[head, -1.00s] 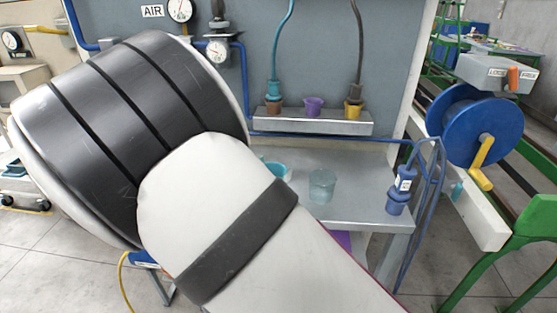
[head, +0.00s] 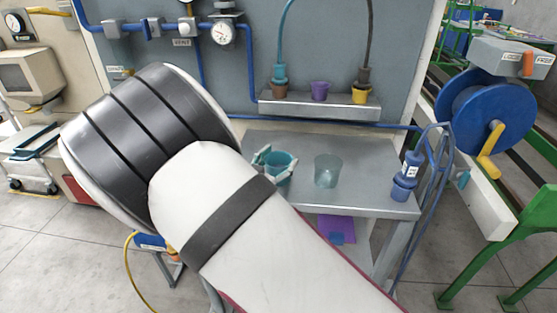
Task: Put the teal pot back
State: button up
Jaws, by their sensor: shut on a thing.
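The teal pot (head: 281,163) shows in the head view above the grey bench (head: 360,198), just past my arm. My gripper (head: 280,171) has a finger on either side of the pot and is shut on it. My arm hides most of the gripper and the pot's lower part. I cannot tell whether the pot touches the bench. A clear, pale teal cup (head: 327,172) stands on the bench to the right of the pot, apart from it.
A metal shelf (head: 322,108) on the panel behind holds a brown pot (head: 280,90), a purple pot (head: 320,90) and a yellow pot (head: 360,95). A blue bottle-like tool (head: 407,178) stands at the bench's right end. The bench front between cup and tool is clear.

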jog(key=o, duration=1.1)
jog(key=v, duration=1.2)
jog(key=shift+r+p, duration=0.1)
jog(key=shift+p, duration=0.2)
